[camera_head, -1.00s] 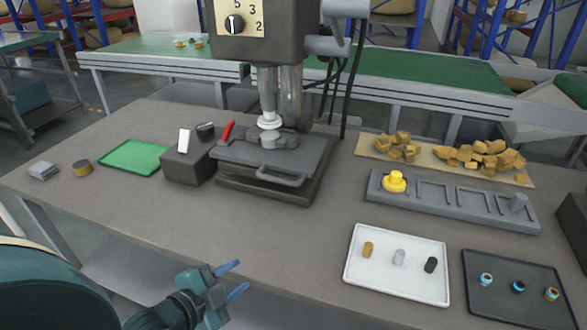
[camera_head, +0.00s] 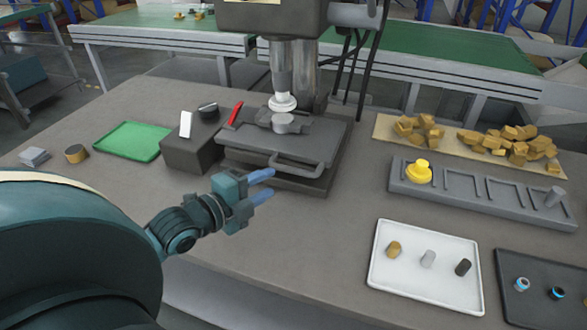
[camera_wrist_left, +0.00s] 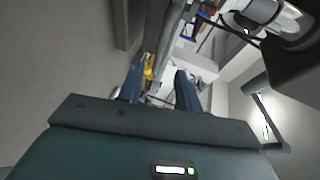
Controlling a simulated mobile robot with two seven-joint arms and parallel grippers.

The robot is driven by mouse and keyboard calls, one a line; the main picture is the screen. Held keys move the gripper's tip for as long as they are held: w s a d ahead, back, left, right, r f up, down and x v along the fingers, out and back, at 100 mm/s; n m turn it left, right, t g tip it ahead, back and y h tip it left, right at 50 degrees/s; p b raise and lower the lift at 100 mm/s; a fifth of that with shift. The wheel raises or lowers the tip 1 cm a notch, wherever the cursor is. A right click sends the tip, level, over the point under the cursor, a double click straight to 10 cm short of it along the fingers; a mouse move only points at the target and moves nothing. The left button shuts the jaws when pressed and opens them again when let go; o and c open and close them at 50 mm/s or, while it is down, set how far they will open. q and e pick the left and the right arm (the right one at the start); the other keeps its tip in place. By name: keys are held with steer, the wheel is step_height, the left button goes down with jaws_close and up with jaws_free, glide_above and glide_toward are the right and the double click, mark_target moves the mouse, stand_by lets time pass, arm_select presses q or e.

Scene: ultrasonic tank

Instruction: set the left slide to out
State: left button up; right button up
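The slide is a flat dark grey plate (camera_head: 240,147) on the press base, with a loop handle (camera_head: 303,167) on its front edge. A small grey round piece (camera_head: 284,123) sits on it under the press's ram (camera_head: 282,90). My left gripper (camera_head: 262,185) is open and empty, with its blue fingers apart just in front of and left of the handle. No contact shows. In the left wrist view the gripper (camera_wrist_left: 158,85) has nothing between its fingers; a grey bar (camera_wrist_left: 264,116) that looks like the handle is to the right. My right gripper is out of view.
A dark box with a white lever (camera_head: 185,124) and a black knob, and a red lever (camera_head: 235,113), stand left of the slide. A white tray (camera_head: 425,290) and a grey rack (camera_head: 465,192) are right. The bench front is clear.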

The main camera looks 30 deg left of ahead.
mark_target(290, 172)
arm_select(q)
steer(key=x, duration=0.9)
steer(key=shift+w+d, duration=0.1)
steer(key=shift+w, duration=0.05)
steer(key=shift+c, duration=0.3)
jaws_close()
